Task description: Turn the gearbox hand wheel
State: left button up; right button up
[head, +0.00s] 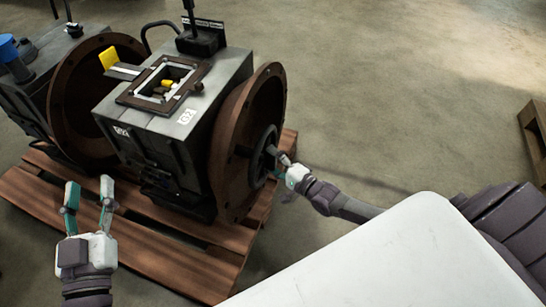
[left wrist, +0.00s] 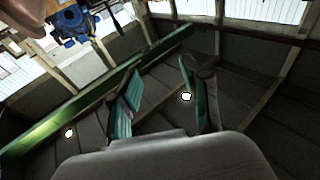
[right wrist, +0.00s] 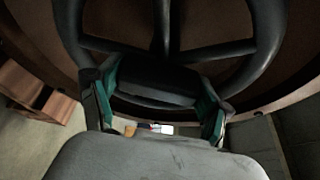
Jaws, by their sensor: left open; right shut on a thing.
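The grey gearbox (head: 178,125), labelled G2, stands on a wooden pallet with a large brown round flange (head: 226,150) on its right side. The dark hand wheel (head: 262,155) sits at the middle of that flange; its rim and spokes fill the upper part of the right wrist view (right wrist: 270,30). My right gripper (head: 283,163) is shut on the wheel's rim, with its fingers on either side of it in the right wrist view (right wrist: 155,100). My left gripper (head: 88,190) is open and empty, in front of the gearbox above the pallet.
The wooden pallet (head: 185,262) extends below and in front of the gearbox. A second machine with a brown flange (head: 75,95) stands close at the left. A wooden crate or pallet (head: 535,130) is at the right edge. The concrete floor (head: 390,90) between is clear.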

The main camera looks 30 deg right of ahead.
pick_arm(q)
jog(key=shift+a+f+g, duration=0.1)
jog(key=shift+f+g, duration=0.4)
jog(key=shift+f, duration=0.2)
pick_arm(e)
jog(key=shift+w+a+r+m, duration=0.2)
jog(key=shift+a+m, duration=0.05)
jog(key=shift+m, duration=0.05)
jog(key=o, duration=1.4)
jog(key=shift+c, duration=0.2)
jog(key=shift+o, duration=1.4)
jog(key=shift+w, duration=0.1)
jog(key=shift+a+f, duration=0.1)
jog(key=shift+f, duration=0.05)
pick_arm(q)
jog(key=shift+w+a+f, duration=0.1)
jog(key=shift+w+a, duration=0.05)
jog(key=shift+w, duration=0.05)
pick_arm(e)
jog(key=shift+s+d, duration=0.3)
jog(key=shift+s, duration=0.2)
jog(key=v, duration=1.1)
